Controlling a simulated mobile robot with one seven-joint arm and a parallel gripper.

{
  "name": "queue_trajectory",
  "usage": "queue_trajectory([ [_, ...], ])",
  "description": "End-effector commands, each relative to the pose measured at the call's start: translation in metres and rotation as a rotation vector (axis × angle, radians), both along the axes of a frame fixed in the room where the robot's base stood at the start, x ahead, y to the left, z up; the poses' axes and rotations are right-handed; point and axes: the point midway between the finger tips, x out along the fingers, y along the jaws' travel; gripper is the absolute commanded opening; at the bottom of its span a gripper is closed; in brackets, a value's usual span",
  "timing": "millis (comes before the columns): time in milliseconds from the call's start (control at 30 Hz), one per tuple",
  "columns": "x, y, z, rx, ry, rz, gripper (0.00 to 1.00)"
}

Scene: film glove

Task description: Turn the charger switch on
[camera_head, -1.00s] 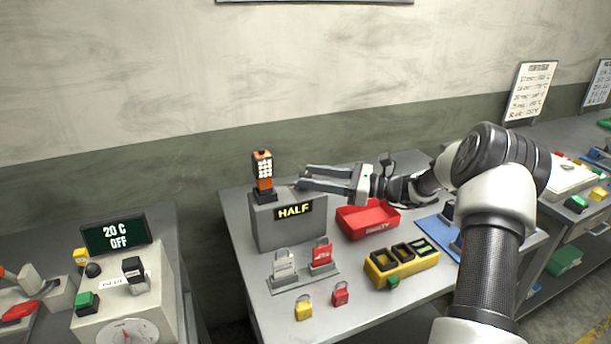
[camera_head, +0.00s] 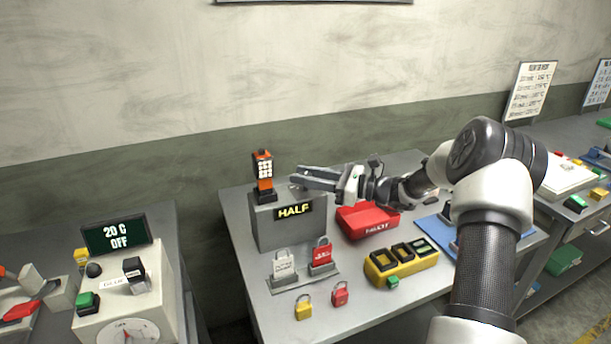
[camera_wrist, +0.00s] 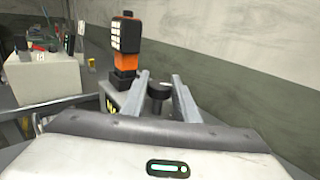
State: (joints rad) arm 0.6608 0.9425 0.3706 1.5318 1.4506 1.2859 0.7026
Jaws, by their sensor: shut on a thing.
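The grey charger box (camera_head: 270,232) stands at the back left of the middle table, with a sign reading HALF on its front. An orange and black handheld unit (camera_head: 263,172) stands upright on top of it; this unit also shows in the wrist view (camera_wrist: 126,45). My gripper (camera_head: 293,178) reaches in from the right, level with the box top. In the wrist view, my gripper (camera_wrist: 160,78) has its fingers on both sides of a dark round-topped knob, the switch (camera_wrist: 158,90), and is shut on it. The head view barely shows the knob behind the fingers.
White and red padlocks stand in front of the box, with small yellow and red ones nearer.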

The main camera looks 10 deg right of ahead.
Motion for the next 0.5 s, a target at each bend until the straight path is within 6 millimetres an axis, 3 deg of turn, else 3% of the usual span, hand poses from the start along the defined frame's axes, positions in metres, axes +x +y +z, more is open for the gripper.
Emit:
queue_trajectory([
  [433, 0.0000, -0.0006, 0.0006, -0.001, 0.002, -0.076, 0.05],
  [467, -0.0001, -0.0005, 0.0007, -0.001, 0.002, -0.076, 0.31],
  [500, -0.0001, -0.0005, 0.0007, -0.001, 0.002, -0.076, 0.38],
])
